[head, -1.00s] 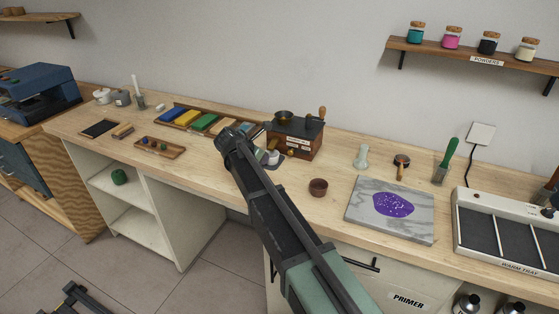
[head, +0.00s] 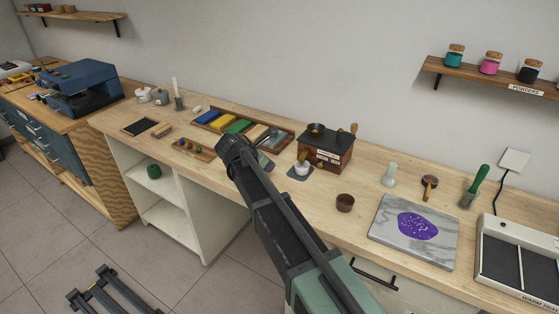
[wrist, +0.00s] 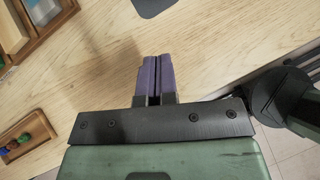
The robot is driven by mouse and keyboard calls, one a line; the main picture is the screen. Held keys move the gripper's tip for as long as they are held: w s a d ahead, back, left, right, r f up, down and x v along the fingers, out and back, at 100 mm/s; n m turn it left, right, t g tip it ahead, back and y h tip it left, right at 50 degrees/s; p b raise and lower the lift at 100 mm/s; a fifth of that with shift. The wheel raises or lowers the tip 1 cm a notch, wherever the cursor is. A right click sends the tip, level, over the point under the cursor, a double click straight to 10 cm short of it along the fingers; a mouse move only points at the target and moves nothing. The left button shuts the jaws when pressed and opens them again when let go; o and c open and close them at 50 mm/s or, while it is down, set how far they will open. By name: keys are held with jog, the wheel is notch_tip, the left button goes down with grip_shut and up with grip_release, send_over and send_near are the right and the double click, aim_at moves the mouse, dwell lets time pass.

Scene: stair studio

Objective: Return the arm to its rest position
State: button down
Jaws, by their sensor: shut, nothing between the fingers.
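My gripper (wrist: 154,78) shows in the wrist view as two purple fingers pressed together, with nothing between them. It is over the bare wooden worktop (wrist: 95,75), and I cannot tell its exact height. In the head view my arm rises from the bottom middle to a dark joint, which stands in front of the worktop (head: 320,206). The fingers cannot be made out in that view.
A marble slab with purple powder (head: 385,240) lies right.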

jog(key=shift+s+a+r, duration=0.3)
jog(key=shift+a+r, duration=0.1)
jog(key=shift+r, duration=0.05)
jog(key=s+d+f+m+g+y, duration=0.2)
jog(key=s+d+m+y, duration=0.1)
jog(key=s+d+m, duration=0.7)
jog(key=s+d+f+m+g+y, duration=0.3)
jog(key=s+d+m, duration=0.7)
jog(key=s+m, duration=0.5)
jog(key=shift+s+y, duration=0.6)
jog(key=shift+s, duration=0.2)
